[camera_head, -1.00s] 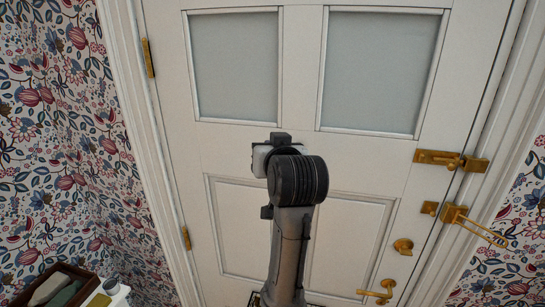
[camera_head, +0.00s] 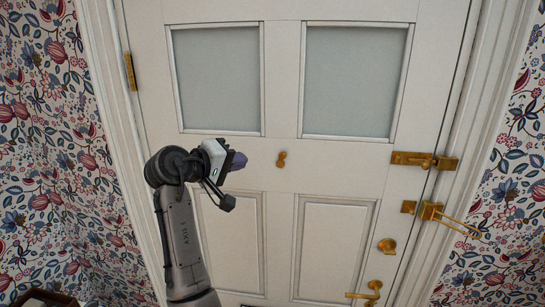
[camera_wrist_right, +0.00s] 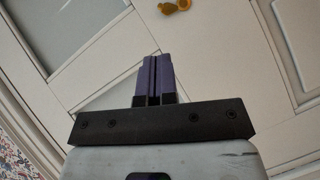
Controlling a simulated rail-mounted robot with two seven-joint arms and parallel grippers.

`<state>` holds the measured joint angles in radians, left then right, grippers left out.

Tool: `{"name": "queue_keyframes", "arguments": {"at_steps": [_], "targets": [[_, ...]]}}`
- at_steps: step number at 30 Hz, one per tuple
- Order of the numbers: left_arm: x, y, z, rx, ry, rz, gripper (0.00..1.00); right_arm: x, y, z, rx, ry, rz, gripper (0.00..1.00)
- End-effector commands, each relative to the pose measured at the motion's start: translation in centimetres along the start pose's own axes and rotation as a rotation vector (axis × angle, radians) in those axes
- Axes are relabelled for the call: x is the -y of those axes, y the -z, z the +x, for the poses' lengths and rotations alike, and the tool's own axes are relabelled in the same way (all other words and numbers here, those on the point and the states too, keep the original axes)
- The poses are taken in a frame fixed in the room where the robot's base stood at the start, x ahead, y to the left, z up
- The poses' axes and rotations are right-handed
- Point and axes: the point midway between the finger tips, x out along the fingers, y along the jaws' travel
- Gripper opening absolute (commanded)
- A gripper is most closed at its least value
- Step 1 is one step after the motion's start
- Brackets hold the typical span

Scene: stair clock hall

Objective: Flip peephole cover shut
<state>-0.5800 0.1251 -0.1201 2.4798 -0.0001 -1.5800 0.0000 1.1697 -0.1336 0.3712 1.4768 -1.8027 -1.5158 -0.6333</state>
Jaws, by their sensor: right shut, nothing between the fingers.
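The small brass peephole (camera_head: 281,160) sits on the middle rail of the white door, between the glass panes and the lower panels. It shows as two joined rounded lobes, and also at the top edge of the right wrist view (camera_wrist_right: 174,6). I cannot tell clearly how its cover lies. My right gripper (camera_head: 238,160) is left of the peephole in the head view, apart from it, with its fingers pointing right. In the right wrist view its purple fingers (camera_wrist_right: 154,77) are together and empty. My left gripper is not in view.
The white door (camera_head: 282,178) fills the middle and looks shut. A brass bolt (camera_head: 424,160), a brass door guard (camera_head: 450,218), a round lock (camera_head: 387,246) and a lever handle (camera_head: 366,293) line its right side. Flowered wallpaper (camera_head: 40,150) flanks it.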

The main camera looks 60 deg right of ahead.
Motion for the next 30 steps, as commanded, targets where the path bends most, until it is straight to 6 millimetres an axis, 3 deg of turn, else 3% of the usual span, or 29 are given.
{"name": "queue_keyframes", "arguments": {"at_steps": [19, 23, 30], "targets": [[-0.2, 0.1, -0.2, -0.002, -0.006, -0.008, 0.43, -0.1, 0.0, 0.5, -0.002, 0.001, -0.058, 0.00], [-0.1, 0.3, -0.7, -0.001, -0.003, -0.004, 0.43, -0.1, 0.1, 1.9, -0.001, 0.001, -0.057, 0.00], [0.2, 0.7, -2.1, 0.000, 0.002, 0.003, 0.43, -0.2, 0.1, 6.4, 0.000, 0.001, -0.058, 0.00]]}}
